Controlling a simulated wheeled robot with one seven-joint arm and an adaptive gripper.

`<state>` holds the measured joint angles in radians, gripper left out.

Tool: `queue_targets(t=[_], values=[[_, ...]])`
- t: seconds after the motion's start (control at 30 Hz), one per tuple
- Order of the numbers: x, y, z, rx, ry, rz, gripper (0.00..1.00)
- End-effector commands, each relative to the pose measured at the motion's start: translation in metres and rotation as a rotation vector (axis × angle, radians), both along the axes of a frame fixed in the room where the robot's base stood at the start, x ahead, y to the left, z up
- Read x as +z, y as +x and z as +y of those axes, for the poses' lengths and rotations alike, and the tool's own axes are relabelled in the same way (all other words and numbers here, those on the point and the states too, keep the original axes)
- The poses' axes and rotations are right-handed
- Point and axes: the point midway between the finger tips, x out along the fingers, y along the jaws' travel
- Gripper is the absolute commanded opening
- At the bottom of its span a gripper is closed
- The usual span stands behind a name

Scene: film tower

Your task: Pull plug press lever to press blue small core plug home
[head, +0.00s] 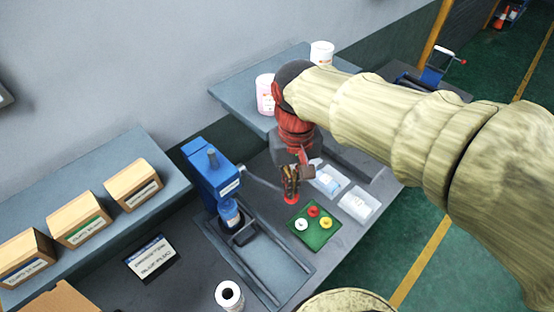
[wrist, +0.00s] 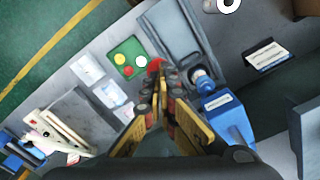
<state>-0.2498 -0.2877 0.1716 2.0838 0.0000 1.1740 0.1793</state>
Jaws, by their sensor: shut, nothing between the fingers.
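The blue plug press (head: 208,175) stands on the bench left of my gripper. Its thin grey lever (head: 262,184) reaches right toward my gripper. A red knob (head: 291,199) shows just below my fingertips; in the wrist view the red knob (wrist: 155,65) lies just beyond them. My gripper (head: 291,184) is shut and empty; its fingers (wrist: 159,92) meet in the wrist view. I cannot tell whether they touch the knob. A small blue and white cylinder (head: 231,214) stands under the press head; a blue plug in it cannot be made out clearly.
A green tray (head: 318,238) with white, red and yellow plugs lies right of the lever. Clear bins (head: 359,204) stand behind it. A white roll (head: 229,294) stands in front. Cardboard boxes (head: 81,219) line the left shelf; tubs (head: 265,93) stand on the rear shelf.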

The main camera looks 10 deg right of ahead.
Motion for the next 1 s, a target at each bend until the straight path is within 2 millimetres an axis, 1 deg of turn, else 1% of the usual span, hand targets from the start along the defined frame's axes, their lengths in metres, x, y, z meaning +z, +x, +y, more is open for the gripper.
queue_targets(t=[0.17, 0.5, 0.87, 1.0], values=[[-0.007, -0.002, -0.001, 0.000, 0.000, 0.001, 0.00], [-0.031, -0.010, -0.007, -0.001, 0.000, 0.000, 0.00], [-0.032, -0.011, -0.007, 0.000, 0.000, 0.000, 0.00], [-0.037, -0.012, -0.008, 0.000, 0.000, 0.001, 0.00]])
